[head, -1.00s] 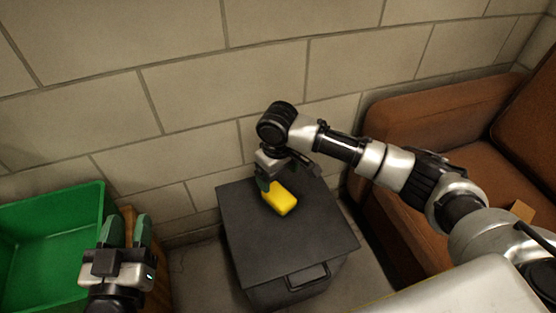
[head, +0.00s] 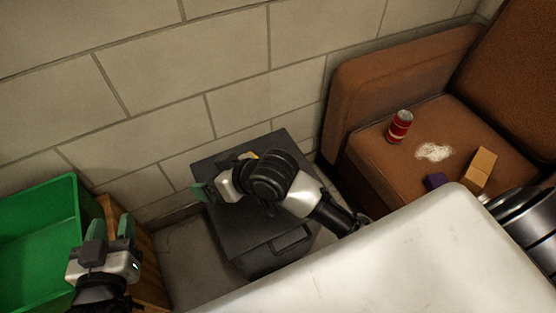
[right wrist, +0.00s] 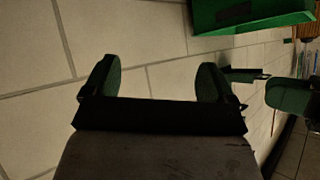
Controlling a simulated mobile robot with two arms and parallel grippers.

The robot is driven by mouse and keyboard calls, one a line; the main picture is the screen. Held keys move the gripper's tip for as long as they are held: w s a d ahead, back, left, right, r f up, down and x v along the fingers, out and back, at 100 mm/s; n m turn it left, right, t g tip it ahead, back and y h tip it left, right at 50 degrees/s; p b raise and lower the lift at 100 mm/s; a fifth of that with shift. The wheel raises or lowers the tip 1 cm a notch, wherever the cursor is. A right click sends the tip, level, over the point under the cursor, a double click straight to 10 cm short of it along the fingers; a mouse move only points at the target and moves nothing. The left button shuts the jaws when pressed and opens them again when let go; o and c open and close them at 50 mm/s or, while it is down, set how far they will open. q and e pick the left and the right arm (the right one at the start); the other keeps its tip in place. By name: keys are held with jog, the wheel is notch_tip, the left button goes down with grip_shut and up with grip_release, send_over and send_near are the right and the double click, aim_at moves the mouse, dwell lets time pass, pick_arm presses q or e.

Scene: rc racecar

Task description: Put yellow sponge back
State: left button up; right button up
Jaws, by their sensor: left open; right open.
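The yellow sponge (head: 252,155) lies on the lid of the dark box (head: 236,237). Only a small strip of it shows, since my right wrist covers most of it. My right gripper (head: 203,191) is open and empty, pointing left over the box's left edge. In the right wrist view its two fingers (right wrist: 155,80) stand apart with only wall between them. My left gripper (head: 110,228) is open and empty beside the green bin (head: 76,205), and it shows at the right edge of the right wrist view.
A brown sofa (head: 350,105) stands on the right. On it are a red can (head: 400,126), a white spill (head: 434,152), a tan block (head: 481,166) and a small purple object (head: 436,181). A block wall runs behind the box. Wood (head: 144,252) stands beside the bin.

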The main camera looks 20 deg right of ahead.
jog(key=s+d+r+m+t+h, duration=0.1)
jog(key=s+d+r+t+h, duration=0.1)
jog(key=d, duration=0.4)
jog(key=s+d+r+m+t+h, duration=0.1)
jog(key=s+d+r+t+h, duration=0.1)
jog(key=s+d+r+t, duration=0.2)
jog(key=shift+s+d+m+t, duration=0.2)
jog(key=shift+d+m+t, duration=0.2)
jog(key=shift+d+t, duration=0.55)
